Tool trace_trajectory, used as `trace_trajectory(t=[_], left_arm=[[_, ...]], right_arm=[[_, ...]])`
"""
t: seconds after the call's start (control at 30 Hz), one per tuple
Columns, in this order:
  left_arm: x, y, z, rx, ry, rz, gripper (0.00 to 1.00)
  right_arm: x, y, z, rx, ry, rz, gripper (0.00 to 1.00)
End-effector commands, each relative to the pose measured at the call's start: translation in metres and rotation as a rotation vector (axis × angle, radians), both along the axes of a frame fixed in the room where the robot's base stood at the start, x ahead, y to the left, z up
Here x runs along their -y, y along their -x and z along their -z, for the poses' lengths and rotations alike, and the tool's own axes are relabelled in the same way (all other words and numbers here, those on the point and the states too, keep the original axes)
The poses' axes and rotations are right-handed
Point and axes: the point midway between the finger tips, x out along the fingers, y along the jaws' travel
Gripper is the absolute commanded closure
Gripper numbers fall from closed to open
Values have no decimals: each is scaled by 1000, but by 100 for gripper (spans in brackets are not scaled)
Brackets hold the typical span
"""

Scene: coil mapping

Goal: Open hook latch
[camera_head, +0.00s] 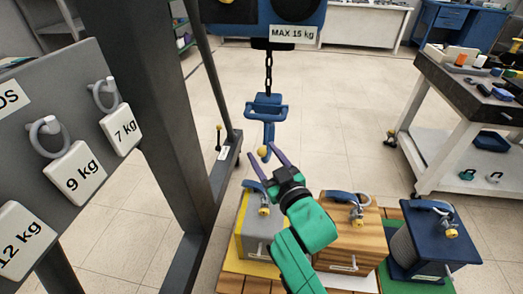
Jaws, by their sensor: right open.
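A blue hook (268,133) hangs from a dark chain below the hoist. A blue frame with side handles (266,107) is above it. A small yellow knob (264,151) shows at the hook's lower part; the latch is too small to tell whether it is open or shut. My right gripper (259,150) reaches up from below, its two purple fingers spread open. In the picture the knob appears between the fingertips; I cannot tell whether they touch it. My left gripper is not in view.
Below stand a grey block (254,232), a wooden block (352,240) and a blue-framed coil (432,243), each with a blue handle. A dark post (150,110) and a board with weight tags (75,172) are left. A cart (460,105) is right.

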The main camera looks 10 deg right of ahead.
Motion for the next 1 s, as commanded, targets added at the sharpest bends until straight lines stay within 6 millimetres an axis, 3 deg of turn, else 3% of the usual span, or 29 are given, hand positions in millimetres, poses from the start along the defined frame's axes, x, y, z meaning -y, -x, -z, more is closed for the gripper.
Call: trace_trajectory(t=[0.13,0.37,0.53,1.0], left_arm=[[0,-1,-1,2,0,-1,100],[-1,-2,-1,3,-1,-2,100],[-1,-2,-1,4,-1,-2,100],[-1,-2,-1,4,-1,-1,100]], right_arm=[[-4,-15,0,-1,-1,0,39],[-5,-16,1,-1,-1,0,39],[-5,-16,1,-1,-1,0,100],[-5,-15,1,-3,-3,-2,100]])
